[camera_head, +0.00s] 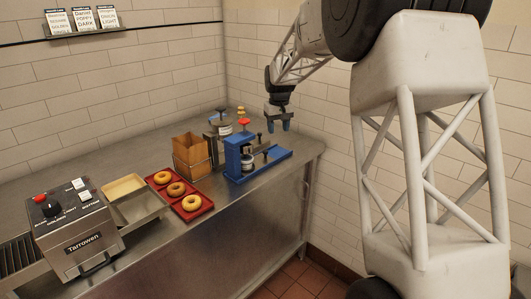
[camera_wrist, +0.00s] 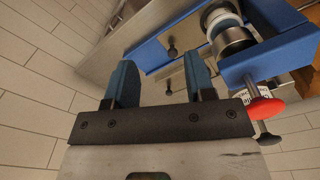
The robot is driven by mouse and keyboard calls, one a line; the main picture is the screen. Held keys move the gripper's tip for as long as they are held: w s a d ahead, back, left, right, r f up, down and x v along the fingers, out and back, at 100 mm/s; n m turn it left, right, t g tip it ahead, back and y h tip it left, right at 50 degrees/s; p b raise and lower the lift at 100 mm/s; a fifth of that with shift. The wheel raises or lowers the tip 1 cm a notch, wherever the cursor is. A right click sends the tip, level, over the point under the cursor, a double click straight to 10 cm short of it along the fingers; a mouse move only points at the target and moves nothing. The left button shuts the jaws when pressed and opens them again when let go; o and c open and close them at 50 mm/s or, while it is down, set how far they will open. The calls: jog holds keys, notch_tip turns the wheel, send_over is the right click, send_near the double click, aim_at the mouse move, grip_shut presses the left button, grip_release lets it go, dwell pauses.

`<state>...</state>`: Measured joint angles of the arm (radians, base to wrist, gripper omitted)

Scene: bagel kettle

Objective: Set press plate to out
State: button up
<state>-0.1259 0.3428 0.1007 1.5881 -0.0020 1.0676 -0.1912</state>
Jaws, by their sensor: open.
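A blue press (camera_head: 240,155) stands on the steel counter, with a red knob on top and a flat blue track running to the right. The press also shows in the wrist view (camera_wrist: 272,58), with its red knob (camera_wrist: 265,108) at the right. A round metal piece (camera_wrist: 235,40) sits inside the frame below a white ring. A small black knob (camera_wrist: 172,51) stands on the track. I cannot tell for sure which part is the press plate. My gripper (camera_head: 278,126) is open and empty, above and behind the track. Its blue fingers (camera_wrist: 160,78) are spread apart, touching nothing visible.
A red tray (camera_head: 184,213) with bagels, a brown box (camera_head: 190,155) and a shallow metal pan (camera_head: 137,210) lie left of the press. A Tarrowen toaster (camera_head: 75,235) stands at the front left. The tiled wall (camera_head: 325,160) is close behind the counter's right end.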

jog(key=n, duration=0.1)
send_over(266, 151)
jog(key=f, duration=0.9)
jog(key=shift+w+a, duration=0.1)
jog(key=shift+w, duration=0.25)
jog(key=shift+f, duration=3.85)
grip_shut()
